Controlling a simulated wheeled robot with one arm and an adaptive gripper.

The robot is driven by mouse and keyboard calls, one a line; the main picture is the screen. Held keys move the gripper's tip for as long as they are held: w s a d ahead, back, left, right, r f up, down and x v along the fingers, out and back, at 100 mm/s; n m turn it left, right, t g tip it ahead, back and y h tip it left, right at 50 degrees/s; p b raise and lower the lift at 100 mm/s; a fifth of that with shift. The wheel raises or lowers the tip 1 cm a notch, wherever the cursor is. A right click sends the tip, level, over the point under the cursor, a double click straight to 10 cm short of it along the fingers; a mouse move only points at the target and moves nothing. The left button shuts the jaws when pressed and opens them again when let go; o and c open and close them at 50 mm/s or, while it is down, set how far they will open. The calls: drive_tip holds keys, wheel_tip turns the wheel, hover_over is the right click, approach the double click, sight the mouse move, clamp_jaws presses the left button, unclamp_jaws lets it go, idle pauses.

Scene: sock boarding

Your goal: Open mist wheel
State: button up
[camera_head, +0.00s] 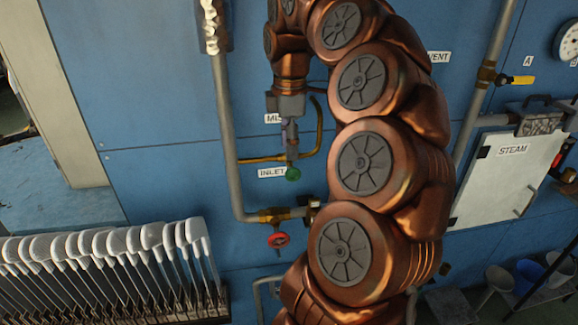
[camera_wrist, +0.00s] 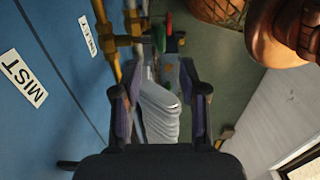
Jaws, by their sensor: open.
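A small green wheel (camera_head: 293,174) sits at the lower end of a brass pipe on the blue wall, below the partly hidden MIST label (camera_head: 272,118). My gripper (camera_head: 290,150) points down just above this wheel. In the wrist view my gripper (camera_wrist: 160,72) is open with nothing between its fingers. The green wheel (camera_wrist: 160,38) shows edge-on just beyond the fingertips, apart from them. A red wheel (camera_head: 278,240) is on the valve below the INLET label (camera_head: 271,173); red also shows past the green wheel in the wrist view (camera_wrist: 169,22).
A grey vertical pipe (camera_head: 228,130) stands left of the gripper and a thin brass pipe (camera_head: 262,159) runs beside it. A rack of white foot forms (camera_head: 110,245) is at lower left. A white STEAM door (camera_head: 495,180) and a gauge (camera_head: 568,40) are at right.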

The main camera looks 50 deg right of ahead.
sight(289, 169)
drive_tip(key=shift+f+p, duration=1.25)
drive_tip(key=shift+f, duration=2.5)
drive_tip(key=shift+c, duration=0.2)
clamp_jaws()
